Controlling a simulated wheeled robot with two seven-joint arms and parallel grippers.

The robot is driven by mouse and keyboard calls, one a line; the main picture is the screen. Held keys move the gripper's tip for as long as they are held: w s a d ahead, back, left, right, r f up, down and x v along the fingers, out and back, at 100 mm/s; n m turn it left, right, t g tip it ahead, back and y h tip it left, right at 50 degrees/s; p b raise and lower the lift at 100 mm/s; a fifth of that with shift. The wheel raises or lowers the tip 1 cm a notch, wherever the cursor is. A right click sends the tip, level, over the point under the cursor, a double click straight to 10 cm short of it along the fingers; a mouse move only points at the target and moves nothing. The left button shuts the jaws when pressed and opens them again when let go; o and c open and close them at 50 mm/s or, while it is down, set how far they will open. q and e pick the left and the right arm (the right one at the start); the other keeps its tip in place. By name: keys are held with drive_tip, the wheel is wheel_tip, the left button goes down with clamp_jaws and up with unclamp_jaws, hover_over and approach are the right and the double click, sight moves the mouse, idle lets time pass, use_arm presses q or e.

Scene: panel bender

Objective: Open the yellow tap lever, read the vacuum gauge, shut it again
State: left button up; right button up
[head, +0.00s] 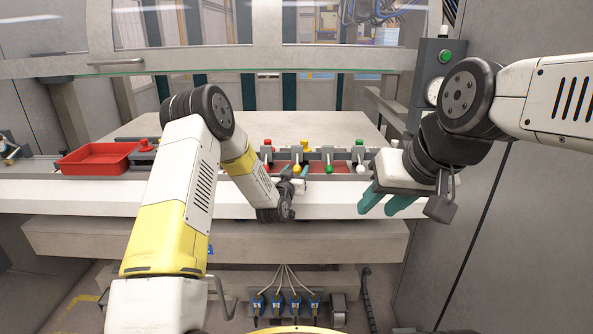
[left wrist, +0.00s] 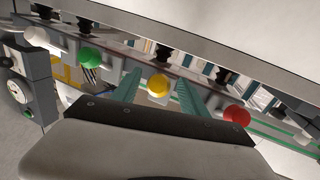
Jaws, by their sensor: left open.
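The yellow tap lever's round knob (left wrist: 158,85) sits between the two teal fingers of my left gripper (left wrist: 160,78) in the left wrist view. Those fingers are apart, with a visible gap on each side of the knob. In the head view the yellow knob (head: 297,168) shows in the tap row, close to my left gripper (head: 296,182), which my own wrist partly hides. A round white-faced gauge (head: 433,92) is on the grey post at the right; its needle is too small to read. My right gripper (head: 386,203) is open and empty, right of the taps.
A green knob (left wrist: 90,57) and a red knob (left wrist: 237,117) flank the yellow one. A white knob (head: 359,168) ends the row. A red tray (head: 97,159) stands on the left of the ledge. A green button (head: 446,57) is above the gauge.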

use_arm(q)
drive_tip(key=shift+w+d, duration=0.1)
drive_tip(key=shift+w, duration=0.1)
clamp_jaws()
idle(1.3)
